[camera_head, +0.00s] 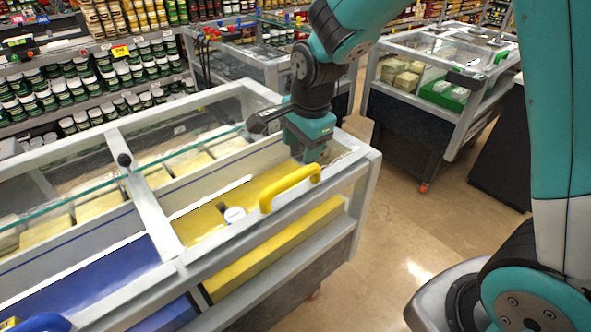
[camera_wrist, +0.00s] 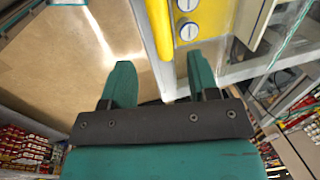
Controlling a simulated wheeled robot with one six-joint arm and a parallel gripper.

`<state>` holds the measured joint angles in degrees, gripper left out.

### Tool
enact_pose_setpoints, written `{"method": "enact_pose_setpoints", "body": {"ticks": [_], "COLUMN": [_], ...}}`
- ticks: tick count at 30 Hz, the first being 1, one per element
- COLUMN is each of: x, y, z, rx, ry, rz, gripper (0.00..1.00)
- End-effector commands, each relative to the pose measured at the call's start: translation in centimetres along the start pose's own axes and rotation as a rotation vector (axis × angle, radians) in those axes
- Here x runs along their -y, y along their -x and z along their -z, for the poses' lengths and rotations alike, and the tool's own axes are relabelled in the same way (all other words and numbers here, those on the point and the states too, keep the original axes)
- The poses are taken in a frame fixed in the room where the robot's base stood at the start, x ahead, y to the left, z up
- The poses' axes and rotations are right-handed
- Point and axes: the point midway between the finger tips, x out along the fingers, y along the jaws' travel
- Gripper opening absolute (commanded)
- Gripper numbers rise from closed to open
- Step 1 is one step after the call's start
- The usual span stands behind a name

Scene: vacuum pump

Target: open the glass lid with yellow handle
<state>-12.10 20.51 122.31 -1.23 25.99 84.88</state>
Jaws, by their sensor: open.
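The yellow handle (camera_head: 290,186) is a raised bar at the front edge of the glass lid (camera_head: 246,190), over the yellow-lined right section of a chest cabinet. My gripper (camera_head: 312,158) is near the right end of the handle, pointing down. In the wrist view my gripper (camera_wrist: 161,66) is open, with two teal fingers apart. The handle (camera_wrist: 158,45) shows in the gap between the fingers, nearer the right one, running away from the palm. No finger closes on it, and I cannot tell its exact depth. The lid looks down on its frame.
The cabinet's grey frame (camera_head: 150,205) divides it from a blue-lined left section with a blue handle (camera_head: 42,323). Shelves of jars (camera_head: 95,80) stand behind. Another glass-topped cabinet (camera_head: 440,70) stands at the back right. Tan floor (camera_head: 400,240) is clear on the right.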

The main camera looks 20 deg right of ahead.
Motion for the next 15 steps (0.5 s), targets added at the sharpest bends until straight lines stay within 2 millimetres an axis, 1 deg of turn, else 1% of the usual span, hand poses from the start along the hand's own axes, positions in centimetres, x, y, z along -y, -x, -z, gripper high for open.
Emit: {"method": "enact_pose_setpoints", "body": {"ticks": [1, 3, 9, 12, 15], "x": [-0.1, -0.1, -0.2, 0.0, 0.0], "y": [-1.1, -2.7, -6.7, -8.0, -8.9], "z": [0.0, 0.0, 0.0, 0.0, 0.0], "rx": [0.001, 0.001, 0.001, 0.001, 0.001], "ry": [0.001, 0.001, 0.002, 0.002, 0.002], "rz": [-0.008, -0.008, -0.006, -0.003, -0.001], "gripper": [0.55, 0.55, 0.55, 0.55, 0.55]}}
